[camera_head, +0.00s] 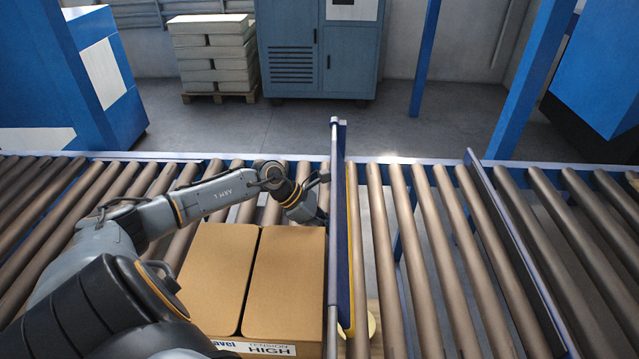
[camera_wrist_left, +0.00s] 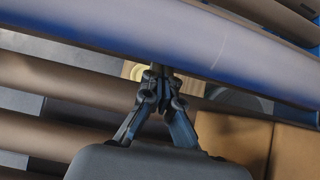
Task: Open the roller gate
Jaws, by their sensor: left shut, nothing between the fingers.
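The roller gate (camera_head: 342,240) is an upright blue panel with a grey rail, running front to back across the roller conveyor. A yellow strip shows along its right side. My left gripper (camera_head: 317,209) is at the gate's left face, beyond the cardboard boxes. In the left wrist view the shut, empty fingertips (camera_wrist_left: 161,78) are at the lower edge of the blue gate panel (camera_wrist_left: 215,50). I cannot tell whether they touch it. My right gripper is not in view.
Two cardboard boxes (camera_head: 285,275) sit on the rollers just left of the gate, close to my left arm. A second blue divider (camera_head: 515,245) stands farther right. The rollers (camera_head: 440,255) between the two are empty. A grey cabinet (camera_head: 318,50) and stacked pallet (camera_head: 213,50) stand behind.

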